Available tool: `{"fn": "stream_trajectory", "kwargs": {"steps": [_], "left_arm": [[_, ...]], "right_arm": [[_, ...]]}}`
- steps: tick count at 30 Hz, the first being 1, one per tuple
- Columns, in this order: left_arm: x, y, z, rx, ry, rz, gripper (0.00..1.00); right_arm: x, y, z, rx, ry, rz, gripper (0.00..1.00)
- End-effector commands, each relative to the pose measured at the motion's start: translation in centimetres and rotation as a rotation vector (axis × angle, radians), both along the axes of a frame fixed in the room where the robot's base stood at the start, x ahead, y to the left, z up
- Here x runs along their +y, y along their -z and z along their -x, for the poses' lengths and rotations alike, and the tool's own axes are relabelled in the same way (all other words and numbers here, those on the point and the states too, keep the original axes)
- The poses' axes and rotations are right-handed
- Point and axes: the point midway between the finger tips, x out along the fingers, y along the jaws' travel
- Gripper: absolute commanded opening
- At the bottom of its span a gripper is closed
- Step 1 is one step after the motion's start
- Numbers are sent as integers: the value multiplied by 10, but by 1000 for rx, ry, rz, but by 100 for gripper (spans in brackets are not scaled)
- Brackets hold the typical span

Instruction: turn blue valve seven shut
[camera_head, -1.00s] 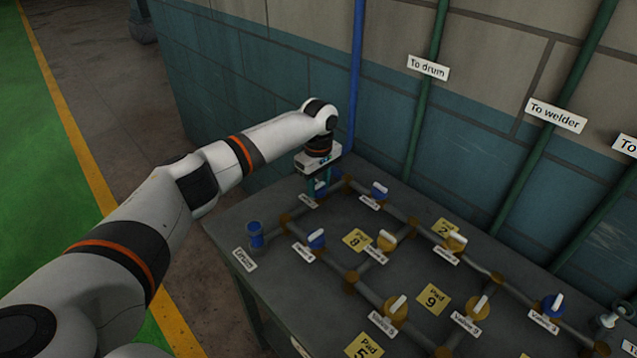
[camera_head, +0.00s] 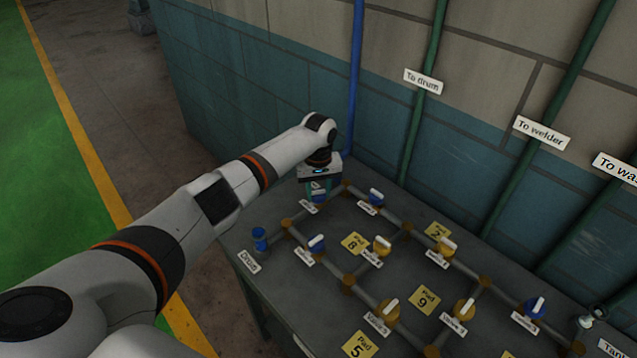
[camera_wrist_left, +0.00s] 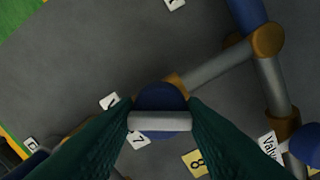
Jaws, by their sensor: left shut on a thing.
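Blue valve seven (camera_wrist_left: 160,94) has a round blue body and a white bar handle (camera_wrist_left: 160,121). In the left wrist view the handle lies level across the picture between my two green fingers, and a label with a 7 (camera_wrist_left: 138,139) shows beside it. My left gripper (camera_head: 318,192) points down at the far left corner of the pipe grid and is shut on the handle. In the head view the gripper largely hides this valve; its white label (camera_head: 308,207) shows just below. My right gripper is not in view.
The grey table (camera_head: 300,285) carries brown-jointed pipes with several blue and yellow valves. A neighbouring blue valve (camera_head: 375,196) stands close to the right, another (camera_head: 316,243) in front. A blue upright pipe (camera_head: 357,80) and the wall rise just behind my gripper.

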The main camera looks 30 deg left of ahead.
Motion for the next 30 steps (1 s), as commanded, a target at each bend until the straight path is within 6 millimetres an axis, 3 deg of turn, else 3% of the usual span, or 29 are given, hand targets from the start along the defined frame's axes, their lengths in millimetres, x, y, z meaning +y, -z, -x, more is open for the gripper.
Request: {"fn": "stream_trajectory", "kwargs": {"steps": [12, 30], "left_arm": [[-1, -1, 0, 0, 394, 2, 15], [0, 0, 0, -2, 901, 2, 15]], "right_arm": [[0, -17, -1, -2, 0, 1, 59], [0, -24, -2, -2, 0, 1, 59]]}}
